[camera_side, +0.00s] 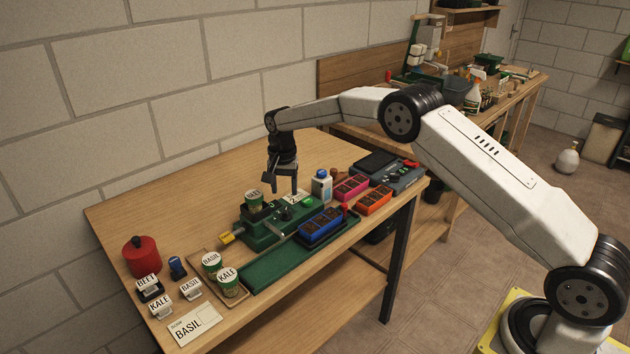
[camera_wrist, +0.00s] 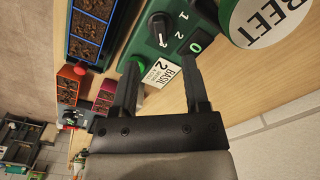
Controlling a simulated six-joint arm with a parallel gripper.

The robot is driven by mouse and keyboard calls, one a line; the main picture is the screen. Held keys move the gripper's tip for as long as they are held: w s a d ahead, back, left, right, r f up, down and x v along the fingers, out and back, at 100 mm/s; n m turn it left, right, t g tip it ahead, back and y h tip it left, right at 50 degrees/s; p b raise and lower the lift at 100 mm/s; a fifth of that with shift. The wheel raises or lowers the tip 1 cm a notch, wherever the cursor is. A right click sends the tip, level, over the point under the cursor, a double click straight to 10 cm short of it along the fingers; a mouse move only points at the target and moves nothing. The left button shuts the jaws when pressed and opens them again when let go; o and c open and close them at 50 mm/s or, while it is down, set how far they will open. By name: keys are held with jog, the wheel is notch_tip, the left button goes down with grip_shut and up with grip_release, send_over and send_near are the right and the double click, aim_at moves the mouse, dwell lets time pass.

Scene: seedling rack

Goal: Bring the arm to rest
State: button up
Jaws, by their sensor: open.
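My gripper (camera_side: 282,188) is open and hangs pointing down over the back of the green dial machine (camera_side: 262,239) on the wooden bench. In the wrist view nothing sits between the fingers of my gripper (camera_wrist: 160,70). The machine's dial (camera_wrist: 158,24) shows there beyond the fingertips, with a label reading BASIL 2 (camera_wrist: 161,72). A cup labelled BEET (camera_side: 253,201) stands upright on the machine, to the left of my gripper. It also shows large in the wrist view (camera_wrist: 268,20), right of the fingers and apart from them.
A blue tray (camera_side: 322,226) lies right of the machine, with pink (camera_side: 351,187) and orange (camera_side: 374,202) trays beyond. A white bottle (camera_side: 321,188) stands close right of my gripper. BASIL (camera_side: 212,261) and KALE (camera_side: 228,283) cups and a red canister (camera_side: 141,258) are front left. The bench's back left is clear.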

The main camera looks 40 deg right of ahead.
jog(key=shift+r, duration=0.5)
jog(key=s+a+r+n+t, duration=0.1)
jog(key=s+n, duration=0.4)
jog(key=s, duration=1.1)
jog(key=s+a+r+n+t, duration=0.1)
jog(key=s+n, duration=0.4)
jog(key=s, duration=1.2)
jog(key=shift+s+r+t, duration=0.3)
jog(key=shift+r, duration=0.15)
